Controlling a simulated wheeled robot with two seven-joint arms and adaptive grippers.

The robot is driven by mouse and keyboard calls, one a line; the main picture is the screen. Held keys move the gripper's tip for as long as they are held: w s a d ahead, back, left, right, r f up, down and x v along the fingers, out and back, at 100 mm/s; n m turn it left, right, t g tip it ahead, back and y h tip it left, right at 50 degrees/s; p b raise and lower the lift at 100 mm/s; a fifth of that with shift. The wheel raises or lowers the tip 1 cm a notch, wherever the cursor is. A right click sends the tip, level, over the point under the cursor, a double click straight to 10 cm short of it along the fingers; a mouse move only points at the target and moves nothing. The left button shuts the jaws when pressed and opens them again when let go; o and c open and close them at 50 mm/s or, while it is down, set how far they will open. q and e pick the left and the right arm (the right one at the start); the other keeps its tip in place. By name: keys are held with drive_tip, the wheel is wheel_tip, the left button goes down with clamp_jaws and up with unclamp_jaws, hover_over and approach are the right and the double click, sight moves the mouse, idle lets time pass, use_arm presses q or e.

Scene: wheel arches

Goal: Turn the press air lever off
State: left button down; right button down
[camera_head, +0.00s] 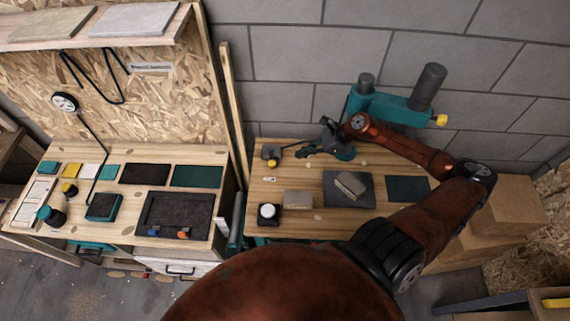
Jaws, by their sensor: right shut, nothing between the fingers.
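A small black and yellow fitting (270,154), which looks like the air lever, sits at the back left of the press bench. Its exact lever position is too small to tell. The teal press (392,105) with dark cylinders stands at the back of the bench by the block wall, with a yellow knob (440,120) on its right side. My right gripper (300,152) is shut and empty. Its fingers point left, close to the right of the black and yellow fitting; I cannot tell whether they touch. My left gripper is not in view.
A wooden post (231,110) rises left of the fitting. Cardboard boxes (505,205) stand at right.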

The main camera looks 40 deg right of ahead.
sight(275, 165)
drive_tip(key=x, duration=0.8)
drive_tip(key=shift+w+a+f, duration=0.1)
drive_tip(key=shift+w+a, duration=0.05)
drive_tip(key=shift+w, duration=0.05)
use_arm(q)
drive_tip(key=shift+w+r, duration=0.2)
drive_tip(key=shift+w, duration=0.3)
use_arm(e)
drive_tip(key=shift+w+a+f, duration=0.3)
drive_tip(key=shift+a+f, duration=0.05)
drive_tip(key=shift+f, duration=0.2)
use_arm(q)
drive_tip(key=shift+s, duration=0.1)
use_arm(e)
drive_tip(key=shift+a, duration=0.1)
drive_tip(key=shift+w+a+f+b, duration=0.1)
drive_tip(key=shift+w+a+b, duration=0.3)
drive_tip(key=shift+a, duration=0.35)
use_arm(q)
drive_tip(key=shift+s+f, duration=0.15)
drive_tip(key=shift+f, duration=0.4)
use_arm(e)
drive_tip(key=shift+a, duration=0.1)
